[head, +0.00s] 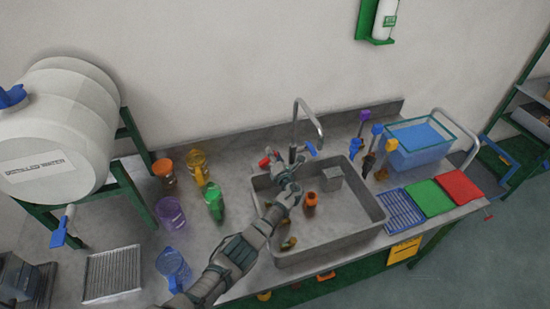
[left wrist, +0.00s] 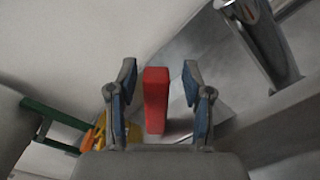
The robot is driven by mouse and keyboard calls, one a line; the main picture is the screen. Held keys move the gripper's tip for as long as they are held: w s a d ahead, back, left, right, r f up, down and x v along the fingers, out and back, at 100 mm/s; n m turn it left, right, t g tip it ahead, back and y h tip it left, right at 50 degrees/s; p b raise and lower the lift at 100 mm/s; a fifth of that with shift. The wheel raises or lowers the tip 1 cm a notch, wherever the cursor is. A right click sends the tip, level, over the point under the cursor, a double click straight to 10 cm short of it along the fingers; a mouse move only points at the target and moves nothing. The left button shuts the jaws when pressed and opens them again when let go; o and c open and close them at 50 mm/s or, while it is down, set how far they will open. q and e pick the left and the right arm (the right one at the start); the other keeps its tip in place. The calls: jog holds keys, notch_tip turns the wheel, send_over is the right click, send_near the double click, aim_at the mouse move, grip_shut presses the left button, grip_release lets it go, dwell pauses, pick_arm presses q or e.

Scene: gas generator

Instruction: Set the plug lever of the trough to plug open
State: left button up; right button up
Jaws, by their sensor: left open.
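The trough (head: 352,230) is a grey metal sink set in the bench. A red handle (head: 265,162) shows at its back left, beside the tap (head: 308,112). I cannot tell from the picture whether it is the plug lever or a tap handle. My left gripper (head: 279,172) reaches over the back left of the trough, close to the red handle. In the left wrist view the red handle (left wrist: 156,100) stands between the two spread fingers of the gripper (left wrist: 158,80), with gaps on both sides. No plug is discernible. My right gripper is out of view.
A blue handle (head: 311,149) is on the tap's right. A brown bottle (head: 311,200) and a grey box (head: 331,178) are in the trough. A green bottle (head: 214,202) and several coloured jugs stand left. A blue tub (head: 418,140) and coloured mats lie right.

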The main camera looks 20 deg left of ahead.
pick_arm(q)
jog(key=v, duration=0.7)
jog(key=shift+d+f, duration=0.1)
jog(key=shift+f, duration=0.05)
dwell(0.4)
